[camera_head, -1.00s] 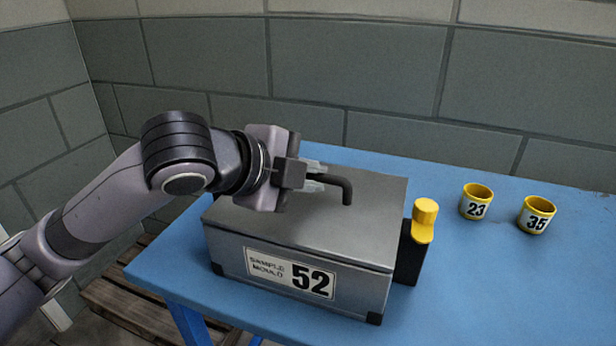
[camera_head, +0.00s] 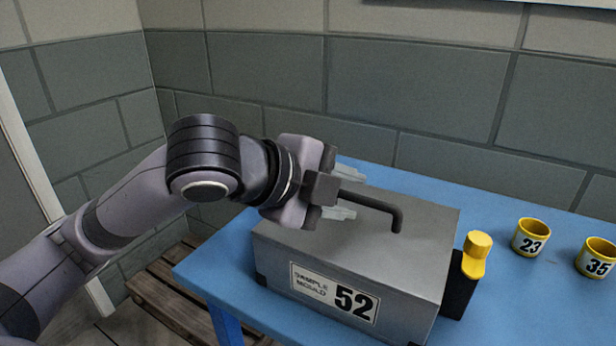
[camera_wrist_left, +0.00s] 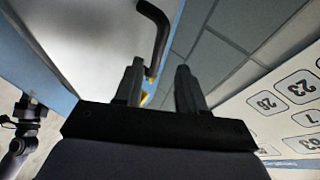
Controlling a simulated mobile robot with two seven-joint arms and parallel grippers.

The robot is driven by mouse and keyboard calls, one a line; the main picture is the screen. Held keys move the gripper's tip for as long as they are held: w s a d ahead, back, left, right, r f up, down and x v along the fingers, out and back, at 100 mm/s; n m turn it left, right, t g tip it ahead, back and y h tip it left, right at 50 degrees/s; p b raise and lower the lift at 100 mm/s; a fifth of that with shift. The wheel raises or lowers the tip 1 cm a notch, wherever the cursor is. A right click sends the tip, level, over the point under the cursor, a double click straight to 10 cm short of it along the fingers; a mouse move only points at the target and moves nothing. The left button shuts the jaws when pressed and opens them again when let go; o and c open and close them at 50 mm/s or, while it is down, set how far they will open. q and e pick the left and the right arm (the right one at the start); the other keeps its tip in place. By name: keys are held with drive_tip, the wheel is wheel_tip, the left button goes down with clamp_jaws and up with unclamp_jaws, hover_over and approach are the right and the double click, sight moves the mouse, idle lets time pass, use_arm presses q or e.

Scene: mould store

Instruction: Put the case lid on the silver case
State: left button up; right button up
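The silver case (camera_head: 320,290), labelled "SAMPLE MOULD 52", stands on the blue table. The grey case lid (camera_head: 410,218) lies flat on top, its edges appearing in line with the case walls. Its black bent handle (camera_head: 385,207) stands up from it and also shows in the left wrist view (camera_wrist_left: 158,32). My left gripper (camera_head: 350,193) is at the handle, its two fingers spread apart on either side of it. The left wrist view also shows a gap between the fingers (camera_wrist_left: 158,85). Part of my right arm and gripper (camera_wrist_left: 27,112) seems to show at the lower left of that view; its fingers are unclear.
A black-and-yellow piece (camera_head: 475,258) is at the case's right side. Yellow cups numbered 23 (camera_head: 531,238) and 35 (camera_head: 597,258) stand further right on the blue table (camera_head: 500,212). A wooden pallet (camera_head: 170,305) lies on the floor at left. A block wall is behind.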

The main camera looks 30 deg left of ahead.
use_arm(q)
drive_tip(key=v, duration=0.4)
drive_tip(key=shift+s+a+r+p, duration=0.2)
drive_tip(key=shift+r+p, duration=0.15)
drive_tip(key=shift+p, duration=0.05)
drive_tip(key=b, duration=0.1)
drive_tip(key=s+b, duration=0.1)
drive_tip(key=b, duration=0.1)
drive_tip(key=shift+s+a+r, duration=0.25)
drive_tip(key=shift+a, duration=0.15)
drive_tip(key=shift+b+v, duration=0.55)
drive_tip(key=shift+v, duration=0.25)
drive_tip(key=shift+r, duration=0.1)
